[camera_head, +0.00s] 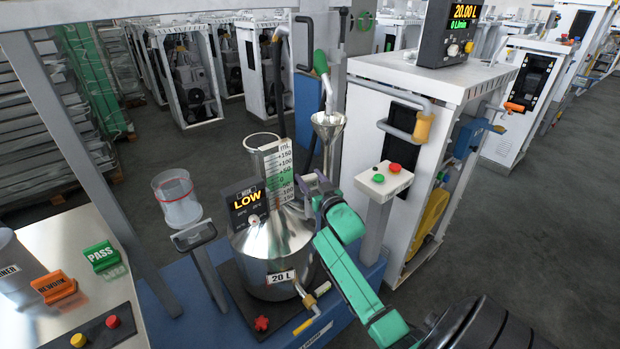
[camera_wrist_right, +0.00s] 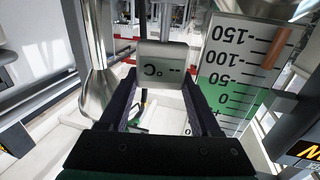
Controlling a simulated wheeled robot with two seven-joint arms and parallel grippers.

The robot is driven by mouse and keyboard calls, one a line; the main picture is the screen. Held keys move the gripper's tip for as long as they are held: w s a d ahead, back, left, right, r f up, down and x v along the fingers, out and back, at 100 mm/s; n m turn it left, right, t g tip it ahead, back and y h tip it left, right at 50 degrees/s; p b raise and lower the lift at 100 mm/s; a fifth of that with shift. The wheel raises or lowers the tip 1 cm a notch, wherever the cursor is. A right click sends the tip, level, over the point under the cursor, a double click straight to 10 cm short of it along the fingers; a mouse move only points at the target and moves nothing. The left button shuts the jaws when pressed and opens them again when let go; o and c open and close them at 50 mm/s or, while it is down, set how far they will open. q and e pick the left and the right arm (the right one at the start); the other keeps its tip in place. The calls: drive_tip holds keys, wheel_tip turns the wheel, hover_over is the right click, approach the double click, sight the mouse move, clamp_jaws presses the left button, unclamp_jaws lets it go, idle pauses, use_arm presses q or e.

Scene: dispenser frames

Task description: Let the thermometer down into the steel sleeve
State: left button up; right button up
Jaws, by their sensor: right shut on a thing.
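My right gripper (camera_head: 316,190) reaches in from the lower right, beside the neck of the 20 L steel can (camera_head: 275,240). In the right wrist view the two dark fingers of this gripper (camera_wrist_right: 164,84) are shut on the thermometer. The thermometer (camera_wrist_right: 163,58) shows there as a grey box with a °C display, upside down in the picture, with a dark stem-like line at its far side. In the head view I cannot make out the thermometer clearly. I cannot pick out the steel sleeve with certainty in either view. My left gripper is not in view.
The scale plate (camera_head: 278,172) stands on the can's neck, close beside the gripper; it also fills the right of the wrist view (camera_wrist_right: 238,75). A steel funnel (camera_head: 328,125) stands behind. A LOW display (camera_head: 248,203) and a clear beaker (camera_head: 176,200) are to the left.

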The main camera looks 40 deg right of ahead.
drive_tip(key=o, duration=1.4)
drive_tip(key=shift+o, duration=0.2)
drive_tip(key=shift+d, duration=0.15)
drive_tip(key=shift+s+f, duration=0.1)
drive_tip(key=shift+f, duration=0.05)
